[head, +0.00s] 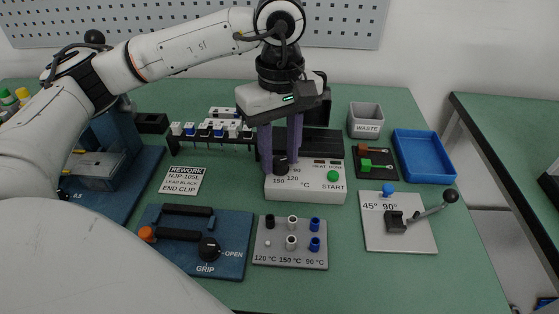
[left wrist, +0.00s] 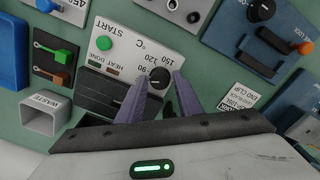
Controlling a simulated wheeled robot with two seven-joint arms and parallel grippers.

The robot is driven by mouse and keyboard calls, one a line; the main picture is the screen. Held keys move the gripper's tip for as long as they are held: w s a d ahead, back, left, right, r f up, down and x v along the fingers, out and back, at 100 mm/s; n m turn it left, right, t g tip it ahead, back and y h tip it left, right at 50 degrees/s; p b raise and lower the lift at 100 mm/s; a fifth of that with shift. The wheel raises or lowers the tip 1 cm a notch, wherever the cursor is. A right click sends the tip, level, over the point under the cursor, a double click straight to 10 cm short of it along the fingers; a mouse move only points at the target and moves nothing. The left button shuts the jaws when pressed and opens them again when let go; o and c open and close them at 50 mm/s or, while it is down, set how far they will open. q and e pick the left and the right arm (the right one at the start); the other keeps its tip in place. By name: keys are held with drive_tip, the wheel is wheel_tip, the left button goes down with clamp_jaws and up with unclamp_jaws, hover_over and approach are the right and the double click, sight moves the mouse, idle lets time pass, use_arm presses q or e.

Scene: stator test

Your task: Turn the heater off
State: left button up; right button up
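The heater (head: 310,191) is a white box with a black dial (head: 281,169) marked 90, 120 and 150 °C, a green START button (head: 333,176) and two dark HEAT and DONE windows. It also shows in the left wrist view (left wrist: 118,62), with its dial (left wrist: 159,75). My left gripper (head: 281,170) points down over the heater, its purple fingers apart, one on each side of the dial. In the left wrist view the gripper (left wrist: 158,80) shows a gap around the dial. Whether the fingertips touch it, and the dial's exact setting, I cannot tell. My right gripper is out of view.
A rack of connectors (head: 212,139) stands left of the heater. A blue GRIP fixture (head: 190,262) and a grey terminal block (head: 290,256) lie in front. A lever plate (head: 405,240), blue tray (head: 424,156) and waste bin (head: 366,120) are to the right.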

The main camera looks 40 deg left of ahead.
sight(280, 161)
use_arm(q)
drive_tip(key=shift+o, duration=0.4)
drive_tip(key=shift+r, duration=0.1)
drive_tip(key=shift+r, duration=0.3)
wheel_tip(280, 161, up, 5)
drive_tip(key=p, duration=0.4)
drive_tip(key=shift+r, duration=0.2)
drive_tip(key=shift+f, duration=0.1)
